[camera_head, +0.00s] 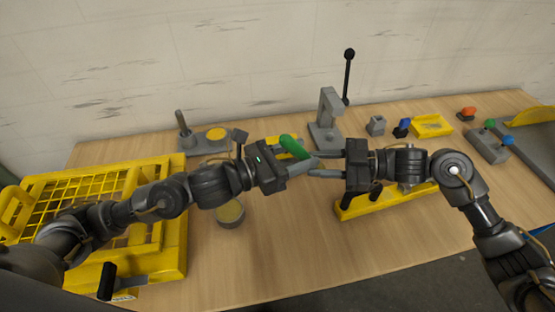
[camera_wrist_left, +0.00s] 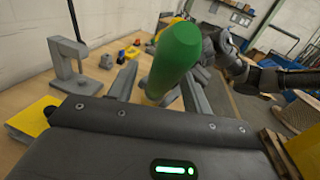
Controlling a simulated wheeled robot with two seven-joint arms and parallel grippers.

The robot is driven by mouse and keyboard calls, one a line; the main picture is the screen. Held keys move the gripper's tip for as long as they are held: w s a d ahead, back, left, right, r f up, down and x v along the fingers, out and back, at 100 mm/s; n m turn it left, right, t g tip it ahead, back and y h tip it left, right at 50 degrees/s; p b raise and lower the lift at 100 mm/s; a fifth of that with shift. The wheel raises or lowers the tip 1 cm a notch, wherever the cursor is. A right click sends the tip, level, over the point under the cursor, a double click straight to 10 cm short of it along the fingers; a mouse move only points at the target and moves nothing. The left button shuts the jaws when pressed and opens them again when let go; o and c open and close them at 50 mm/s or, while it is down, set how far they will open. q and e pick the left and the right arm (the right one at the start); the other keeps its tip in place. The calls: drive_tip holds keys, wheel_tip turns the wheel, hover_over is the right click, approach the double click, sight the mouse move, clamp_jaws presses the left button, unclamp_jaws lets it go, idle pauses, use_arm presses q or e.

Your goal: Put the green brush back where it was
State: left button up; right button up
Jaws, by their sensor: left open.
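The green brush (camera_head: 293,147) shows as a thick green handle, tilted, at my left gripper (camera_head: 312,165). In the left wrist view the handle (camera_wrist_left: 175,58) rises between the two grey fingers, with a pale part below it; its lower end is hidden. My left gripper is open, with the brush between its fingers. My right gripper (camera_head: 318,168) comes from the right and faces the left one. Their fingertips overlap in the head view. I cannot tell whether the right fingers touch the brush.
A yellow tray (camera_head: 272,140) lies behind the brush. A grey press (camera_head: 327,125) stands beyond, and a yellow fixture (camera_head: 358,205) lies below my right arm. A round tin (camera_head: 230,222) stands in front. A yellow rack (camera_head: 175,240) fills the left. The front middle of the table is clear.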

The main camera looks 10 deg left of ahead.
use_arm(q)
drive_tip(key=shift+x, duration=1.15)
drive_tip(key=shift+c, duration=0.4)
drive_tip(key=c, duration=1)
clamp_jaws()
use_arm(e)
drive_tip(key=o, duration=1.1)
